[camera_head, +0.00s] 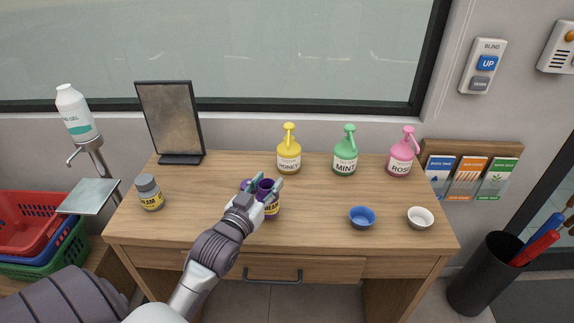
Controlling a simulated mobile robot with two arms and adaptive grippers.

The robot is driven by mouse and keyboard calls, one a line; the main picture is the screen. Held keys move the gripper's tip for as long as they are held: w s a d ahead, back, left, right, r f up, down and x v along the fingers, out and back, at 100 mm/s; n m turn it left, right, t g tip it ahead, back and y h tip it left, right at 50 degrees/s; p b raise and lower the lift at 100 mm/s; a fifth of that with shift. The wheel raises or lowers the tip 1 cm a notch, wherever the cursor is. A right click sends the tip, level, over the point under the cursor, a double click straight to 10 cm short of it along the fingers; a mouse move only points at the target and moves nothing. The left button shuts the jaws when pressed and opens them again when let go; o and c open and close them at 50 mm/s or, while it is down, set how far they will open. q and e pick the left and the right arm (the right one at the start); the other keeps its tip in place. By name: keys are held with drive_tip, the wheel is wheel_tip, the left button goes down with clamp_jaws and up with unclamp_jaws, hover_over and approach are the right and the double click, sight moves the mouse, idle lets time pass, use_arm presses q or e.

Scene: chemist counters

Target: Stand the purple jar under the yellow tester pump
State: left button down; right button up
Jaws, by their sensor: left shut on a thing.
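The yellow tester pump (289,155), labelled HONEY, stands at the back middle of the wooden counter. The purple jar (267,190) is in front of it and a little left, with a dark open-looking top and a yellow label partly hidden by my gripper. My left gripper (264,193) is shut on the purple jar, which looks upright. I cannot tell whether the jar touches the counter. A small purple round thing (246,184), perhaps a lid, shows just left of the jar. My right gripper is not in view.
A green MINT pump (345,153) and a pink ROSE pump (401,155) stand right of the yellow one. A grey jar (150,193) and mirror (171,117) are left. Blue (362,217) and white bowls (420,218) stand front right. Counter (319,200) right of the jar is clear.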

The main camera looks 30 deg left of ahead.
use_arm(q)
drive_tip(key=w, duration=0.4)
drive_tip(key=w+a+p, duration=0.1)
drive_tip(key=w, duration=0.2)
drive_tip(key=w+f+p, duration=0.1)
drive_tip(key=w, duration=0.3)
drive_tip(key=shift+w+a+f, duration=0.1)
drive_tip(key=shift+w+a, duration=0.2)
drive_tip(key=shift+f, duration=0.25)
drive_tip(key=shift+s, duration=0.1)
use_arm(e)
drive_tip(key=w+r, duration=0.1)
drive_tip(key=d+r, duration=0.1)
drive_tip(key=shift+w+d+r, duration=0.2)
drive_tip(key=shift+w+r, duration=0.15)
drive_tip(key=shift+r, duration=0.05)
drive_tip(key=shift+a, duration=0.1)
use_arm(q)
drive_tip(key=shift+f, duration=0.1)
drive_tip(key=c, duration=0.7)
unclamp_jaws()
drive_tip(key=shift+o, duration=0.3)
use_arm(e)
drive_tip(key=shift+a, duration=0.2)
